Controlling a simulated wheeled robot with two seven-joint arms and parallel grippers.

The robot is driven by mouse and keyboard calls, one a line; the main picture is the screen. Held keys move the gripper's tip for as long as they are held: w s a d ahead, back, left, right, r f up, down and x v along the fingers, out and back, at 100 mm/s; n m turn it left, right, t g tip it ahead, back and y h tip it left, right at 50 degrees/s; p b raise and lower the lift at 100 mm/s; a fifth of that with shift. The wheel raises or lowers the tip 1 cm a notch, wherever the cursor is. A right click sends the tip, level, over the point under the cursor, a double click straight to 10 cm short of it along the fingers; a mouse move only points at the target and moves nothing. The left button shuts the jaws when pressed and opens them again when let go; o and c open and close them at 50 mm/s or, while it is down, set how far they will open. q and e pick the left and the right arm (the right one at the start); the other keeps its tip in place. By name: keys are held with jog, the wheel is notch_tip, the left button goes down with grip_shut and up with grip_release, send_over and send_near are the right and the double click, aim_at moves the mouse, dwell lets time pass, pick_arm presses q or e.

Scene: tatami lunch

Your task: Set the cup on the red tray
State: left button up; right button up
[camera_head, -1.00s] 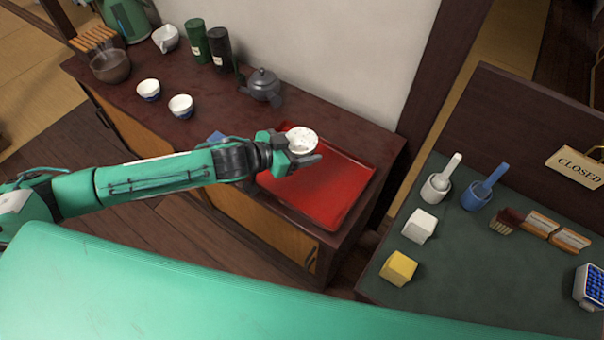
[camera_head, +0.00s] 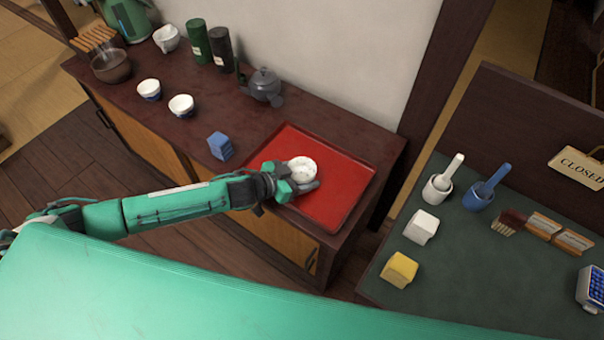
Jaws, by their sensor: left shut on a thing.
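A white cup (camera_head: 302,169) is held in my left gripper (camera_head: 300,181), low over the left part of the red tray (camera_head: 338,190). The cup is about upright with its mouth up. The gripper is shut on the cup's near side. I cannot tell whether the cup's base touches the tray. The red tray lies flat on the right end of the dark wooden cabinet. My right gripper is not in view.
A blue block (camera_head: 220,146) sits left of the tray. A dark teapot (camera_head: 264,86) stands behind it. Two white and blue cups (camera_head: 181,106) are further left. The tray's right half is clear. A green-topped counter (camera_head: 470,255) holds several items.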

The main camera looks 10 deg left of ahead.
pick_arm(q)
jog(key=o, duration=1.1)
jog(key=shift+f, duration=0.15)
jog(key=shift+o, duration=0.2)
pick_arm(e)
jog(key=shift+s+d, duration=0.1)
pick_arm(q)
jog(key=v, duration=1)
jog(key=shift+s+a+b, duration=0.25)
jog(key=shift+b, duration=0.15)
jog(key=shift+s+a+r, duration=0.4)
jog(key=shift+s+r, duration=0.05)
jog(key=shift+r, duration=0.05)
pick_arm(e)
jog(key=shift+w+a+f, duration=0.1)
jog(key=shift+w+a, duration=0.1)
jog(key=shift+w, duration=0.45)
pick_arm(q)
jog(key=shift+d, duration=0.15)
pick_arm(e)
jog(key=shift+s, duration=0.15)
